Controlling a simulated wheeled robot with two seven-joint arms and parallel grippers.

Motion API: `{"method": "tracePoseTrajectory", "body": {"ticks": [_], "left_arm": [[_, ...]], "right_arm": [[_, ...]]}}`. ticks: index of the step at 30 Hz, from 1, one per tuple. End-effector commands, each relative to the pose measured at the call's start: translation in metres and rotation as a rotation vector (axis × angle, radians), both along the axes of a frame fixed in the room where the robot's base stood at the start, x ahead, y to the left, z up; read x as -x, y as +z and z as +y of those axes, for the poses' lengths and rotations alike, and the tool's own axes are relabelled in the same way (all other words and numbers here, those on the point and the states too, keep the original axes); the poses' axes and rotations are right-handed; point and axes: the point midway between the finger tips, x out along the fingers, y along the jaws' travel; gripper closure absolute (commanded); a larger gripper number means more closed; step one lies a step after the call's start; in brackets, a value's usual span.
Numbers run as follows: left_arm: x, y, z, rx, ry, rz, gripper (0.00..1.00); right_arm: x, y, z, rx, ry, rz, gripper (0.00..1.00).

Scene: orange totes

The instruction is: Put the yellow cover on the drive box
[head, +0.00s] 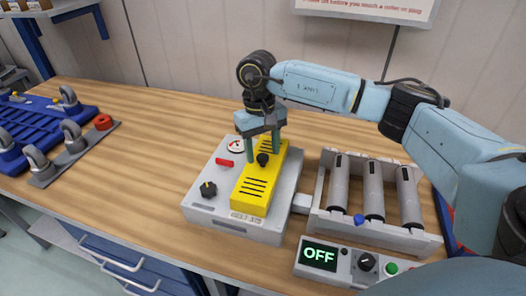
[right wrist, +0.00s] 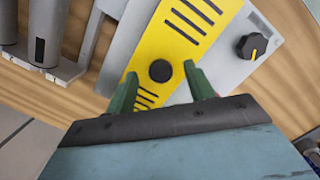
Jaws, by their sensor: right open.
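The yellow cover (head: 257,186) lies along the right part of the grey drive box (head: 203,200). It has black slots and a round black knob (head: 262,160) near its middle. In the right wrist view the cover (right wrist: 185,25) and its knob (right wrist: 160,71) show between the fingers. My right gripper (head: 263,158) is open over the cover, with its green fingers on either side of the knob and apart from it. Whether the cover is fully seated cannot be told. My left gripper is not in view.
A roller conveyor (head: 374,190) stands right of the box, with a control panel reading OFF (head: 320,256) in front. The wooden table (head: 150,150) between is clear.

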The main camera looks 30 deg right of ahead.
Motion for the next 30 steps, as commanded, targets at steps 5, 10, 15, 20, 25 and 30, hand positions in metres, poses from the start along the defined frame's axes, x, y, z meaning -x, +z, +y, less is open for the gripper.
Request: {"method": "tracePoseTrajectory", "body": {"ticks": [5,10,15,20,25,30], "left_arm": [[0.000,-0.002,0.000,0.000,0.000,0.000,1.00],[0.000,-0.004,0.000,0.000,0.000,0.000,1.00],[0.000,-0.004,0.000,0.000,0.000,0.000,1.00],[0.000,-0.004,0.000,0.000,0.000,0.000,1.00],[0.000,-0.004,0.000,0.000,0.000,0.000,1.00],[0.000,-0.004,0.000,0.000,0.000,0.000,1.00]], "right_arm": [[-0.006,0.039,0.000,-0.001,0.000,-0.007,0.47],[-0.010,0.077,-0.001,0.001,-0.001,-0.007,0.47],[-0.014,0.106,-0.001,-0.001,0.000,-0.005,0.47],[-0.015,0.119,-0.001,0.000,0.001,-0.004,0.47],[-0.015,0.121,-0.001,0.000,0.001,-0.002,0.47],[-0.015,0.121,-0.001,0.000,0.001,-0.002,0.47]]}}
